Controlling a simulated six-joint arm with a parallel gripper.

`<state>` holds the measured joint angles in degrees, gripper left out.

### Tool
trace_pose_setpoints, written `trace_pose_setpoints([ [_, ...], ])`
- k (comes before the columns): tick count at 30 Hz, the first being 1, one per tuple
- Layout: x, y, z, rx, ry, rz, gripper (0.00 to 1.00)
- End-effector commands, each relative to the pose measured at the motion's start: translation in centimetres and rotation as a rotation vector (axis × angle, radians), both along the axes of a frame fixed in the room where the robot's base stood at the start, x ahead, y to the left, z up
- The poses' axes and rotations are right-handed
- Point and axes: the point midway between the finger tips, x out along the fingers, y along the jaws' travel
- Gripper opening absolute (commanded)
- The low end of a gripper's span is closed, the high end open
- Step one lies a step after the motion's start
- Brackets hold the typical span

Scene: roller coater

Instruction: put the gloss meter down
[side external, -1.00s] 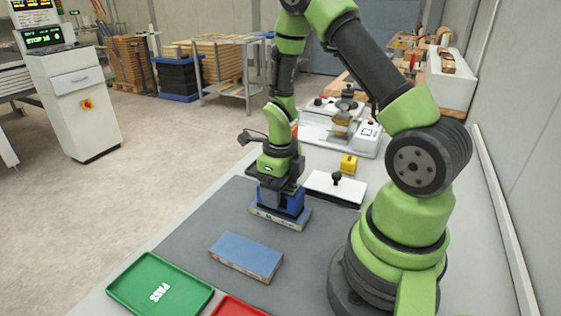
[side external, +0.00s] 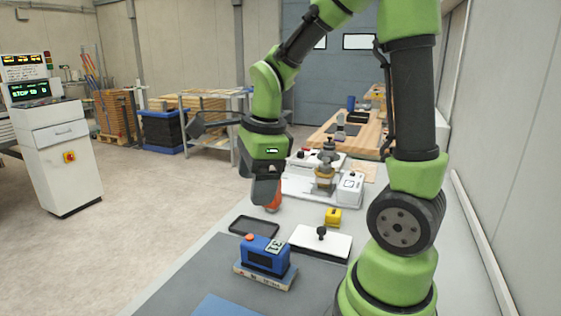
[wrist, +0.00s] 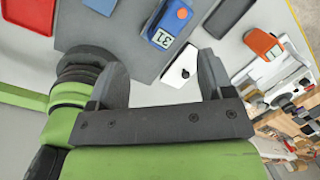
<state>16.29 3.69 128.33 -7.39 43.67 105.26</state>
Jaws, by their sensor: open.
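The blue gloss meter (side external: 263,257) stands upright on a coated sample board (side external: 264,279) on the grey mat. It has an orange button and a small display on top. In the wrist view the gloss meter (wrist: 172,20) is at the upper middle, beyond the fingers, with its display showing. My gripper (side external: 265,203) is raised above and behind the meter in the side view, clear of it. In the wrist view my gripper (wrist: 157,80) has its two fingers wide apart with nothing between them.
A black shallow tray (side external: 253,226) lies behind the meter. A white plate with a black knob (side external: 318,243) and a yellow block (side external: 333,217) are to its right. An orange device (wrist: 262,44) is nearby. A blue board (side external: 228,305) lies in front.

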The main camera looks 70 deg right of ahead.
Motion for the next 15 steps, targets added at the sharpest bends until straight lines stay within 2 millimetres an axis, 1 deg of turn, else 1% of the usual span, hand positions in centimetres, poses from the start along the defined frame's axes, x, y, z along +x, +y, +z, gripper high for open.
trace_pose_setpoints([
  [1, -0.5, 1.1, 1.5, -0.034, -0.050, 0.170, 0.74],
  [2, -0.8, 1.6, 2.2, -0.057, -0.076, 0.278, 0.74],
  [3, -1.4, 2.4, 3.1, -0.091, -0.110, 0.425, 0.74],
  [5, -2.2, 3.5, 4.3, -0.149, -0.160, 0.640, 0.74],
  [6, -2.9, 4.2, 5.1, -0.192, -0.196, 0.784, 0.74],
  [8, -3.9, 5.3, 6.1, -0.263, -0.246, 0.994, 0.74],
  [9, -4.6, 5.9, 6.6, -0.315, -0.280, 1.129, 0.74],
  [12, -6.2, 7.1, 7.6, -0.443, -0.350, 1.425, 0.74],
  [15, -7.5, 8.0, 8.2, -0.557, -0.401, 1.645, 0.74],
])
